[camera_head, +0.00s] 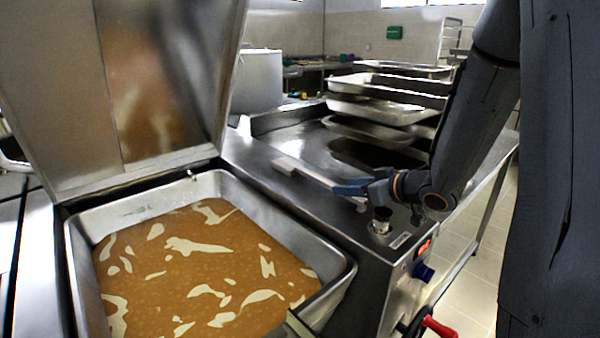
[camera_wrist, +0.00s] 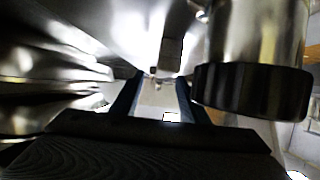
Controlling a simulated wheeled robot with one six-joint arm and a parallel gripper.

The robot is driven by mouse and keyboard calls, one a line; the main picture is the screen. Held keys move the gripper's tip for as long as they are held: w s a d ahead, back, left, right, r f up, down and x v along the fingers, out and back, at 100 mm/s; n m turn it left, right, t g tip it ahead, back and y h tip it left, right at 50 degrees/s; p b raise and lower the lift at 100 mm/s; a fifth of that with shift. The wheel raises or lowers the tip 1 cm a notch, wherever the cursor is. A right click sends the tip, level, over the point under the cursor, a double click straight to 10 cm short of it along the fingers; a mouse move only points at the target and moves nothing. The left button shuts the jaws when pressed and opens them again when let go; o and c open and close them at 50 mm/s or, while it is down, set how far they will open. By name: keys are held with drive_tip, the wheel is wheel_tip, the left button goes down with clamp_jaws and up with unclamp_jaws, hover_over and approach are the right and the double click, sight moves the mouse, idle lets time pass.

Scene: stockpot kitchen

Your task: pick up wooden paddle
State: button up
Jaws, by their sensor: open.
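My gripper (camera_head: 350,188) is at the right of the steel counter, low over its top near the front edge. Its blue-grey fingers are open. In the wrist view the two fingers (camera_wrist: 155,88) stand apart with a pale surface between them. A pale, narrow flat piece (camera_head: 288,165) lies on the counter just left of the fingers and may be the wooden paddle; its right end runs toward the fingertips. In the wrist view a small greyish-beige block (camera_wrist: 172,54) shows beyond the fingers. I cannot tell whether the fingers touch or straddle the pale piece.
A square pan (camera_head: 335,270) of brown liquid with pale patches stands at left under a raised steel lid (camera_head: 70,90). Stacked metal trays (camera_head: 375,108) stand behind my gripper. A large pot (camera_head: 257,80) is at the back. A black knob (camera_head: 381,215) sits near the counter's front edge.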

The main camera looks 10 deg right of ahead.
sight(329, 182)
drive_tip(key=shift+a+r+x, duration=0.1)
drive_tip(key=shift+x, duration=0.85)
drive_tip(key=shift+a+r+x, duration=0.1)
drive_tip(key=shift+r+x, duration=0.05)
drive_tip(key=shift+x, duration=0.75)
drive_tip(key=x, duration=0.4)
drive_tip(key=shift+w+a, duration=0.1)
drive_tip(key=shift+w, duration=0.05)
clamp_jaws()
